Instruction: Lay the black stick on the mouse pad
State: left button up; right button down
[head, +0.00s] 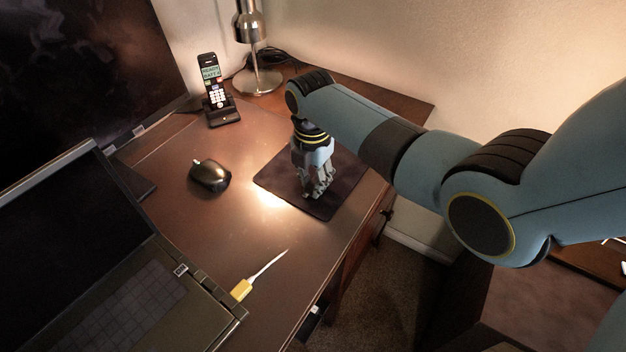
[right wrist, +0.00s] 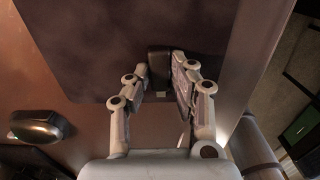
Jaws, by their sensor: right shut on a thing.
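The mouse pad (head: 347,183) is a dark, flat square near the desk's right edge. It fills the upper part of the right wrist view (right wrist: 95,45). My right gripper (head: 316,194) points down over the pad. In the right wrist view its fingertips (right wrist: 157,72) are closed on a small black piece, the black stick (right wrist: 158,60). My left gripper is not in view.
A black mouse (head: 209,176) lies left of the pad. A cordless phone (head: 218,95) and a metal lamp (head: 257,75) stand behind. A laptop (head: 130,300) is at the front left, near a yellow-handled thin tool (head: 242,289). The desk between is clear.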

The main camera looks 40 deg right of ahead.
aim_at(313, 185)
jog(key=c, duration=1.2)
grip_release()
jog(key=shift+f, duration=0.1)
jog(key=shift+o, duration=0.2)
notch_tip(313, 185, up, 12)
jog(key=p, duration=0.1)
jog(key=shift+p, duration=0.4)
jog(key=shift+a, duration=0.1)
